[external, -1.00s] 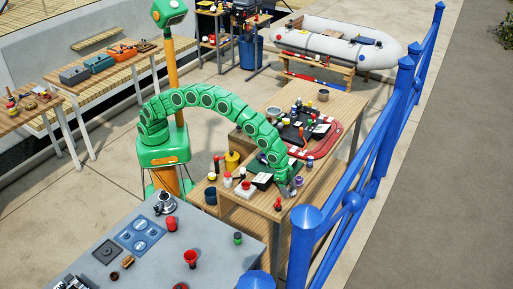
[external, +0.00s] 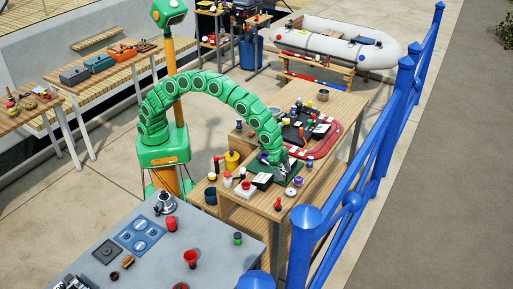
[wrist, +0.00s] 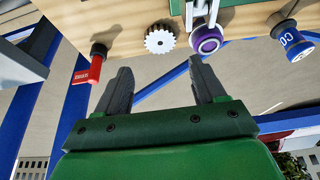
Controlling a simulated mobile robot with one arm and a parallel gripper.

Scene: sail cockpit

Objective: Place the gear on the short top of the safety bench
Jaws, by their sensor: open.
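The gear (wrist: 160,40) is a pale, toothed disc on the wooden top near its edge in the wrist view. In the external view the gear (external: 290,192) shows as a small pale spot on the near part of the wooden bench (external: 262,207). My gripper (wrist: 160,82) is open and empty, its two dark fingers spread apart. The gear lies ahead of the gap between the fingertips, apart from them. In the external view my gripper (external: 281,163) is above the bench, farther back than the gear.
A red-and-white ring (external: 328,150) and a dark tray (external: 300,128) are farther back. A blue fence (external: 375,165) runs along the right.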

